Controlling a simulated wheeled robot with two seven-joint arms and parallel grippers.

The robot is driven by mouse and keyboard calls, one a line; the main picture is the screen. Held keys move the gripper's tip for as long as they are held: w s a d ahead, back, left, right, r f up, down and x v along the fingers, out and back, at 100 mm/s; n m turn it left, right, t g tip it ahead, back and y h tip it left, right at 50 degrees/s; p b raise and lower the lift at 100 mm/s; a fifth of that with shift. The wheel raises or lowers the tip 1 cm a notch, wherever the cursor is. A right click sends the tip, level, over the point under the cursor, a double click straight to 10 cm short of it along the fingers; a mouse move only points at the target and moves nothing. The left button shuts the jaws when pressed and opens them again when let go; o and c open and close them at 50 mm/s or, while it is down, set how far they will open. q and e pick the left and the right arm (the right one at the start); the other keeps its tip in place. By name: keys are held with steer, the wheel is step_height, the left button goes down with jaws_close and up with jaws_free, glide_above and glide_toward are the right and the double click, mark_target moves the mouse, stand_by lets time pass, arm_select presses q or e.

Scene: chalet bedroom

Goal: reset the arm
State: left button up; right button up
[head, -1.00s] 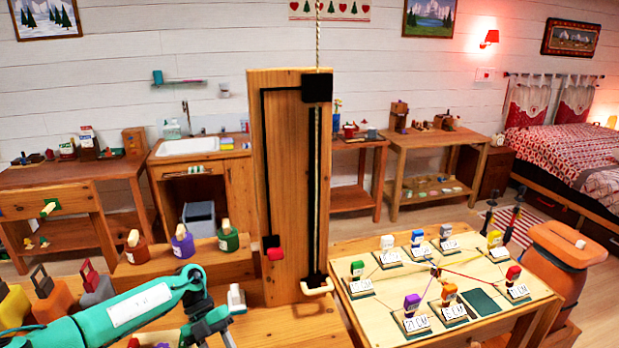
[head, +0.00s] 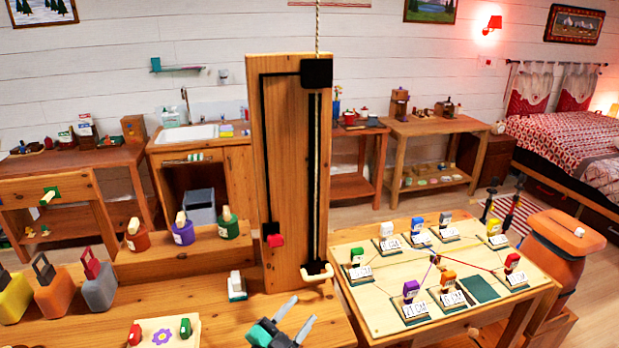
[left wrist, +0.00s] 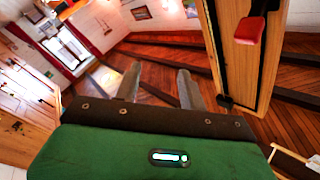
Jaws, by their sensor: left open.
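My left gripper (head: 293,328) is at the bottom middle of the head view, above the front of the wooden bench (head: 225,312). Its two grey fingers are apart with nothing between them. They also show apart and empty in the left wrist view (left wrist: 158,88). Most of the left arm is out of the head view. My right gripper is in neither view.
A table (head: 385,322) with several labelled blocks is at right. Coloured pots (head: 183,234) stand at left.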

arm_select(q)
steer(key=s+a+f+n+g+y, duration=0.4)
steer(key=s+a+f+n+y, duration=0.55)
steer(key=a, duration=0.45)
steer(key=s+a+f+n+g+y, duration=0.1)
steer(key=s+a+f+g, duration=0.2)
steer(key=s, duration=0.7)
steer(key=s+a+f+n+g+y, duration=0.1)
steer(key=s+a+n+g, duration=0.15)
steer(key=s+g, duration=0.45)
steer(key=s+f+m, duration=0.1)
steer(key=s+f, duration=0.2)
steer(key=f, duration=2.8)
steer(key=s+a+f, duration=0.2)
steer(key=s+f, duration=0.7)
steer(key=f, duration=0.1)
steer(key=s+a+f, duration=0.2)
steer(key=s+f, duration=0.8)
steer(key=shift+s+g, duration=0.2)
steer(key=shift+g, duration=0.2)
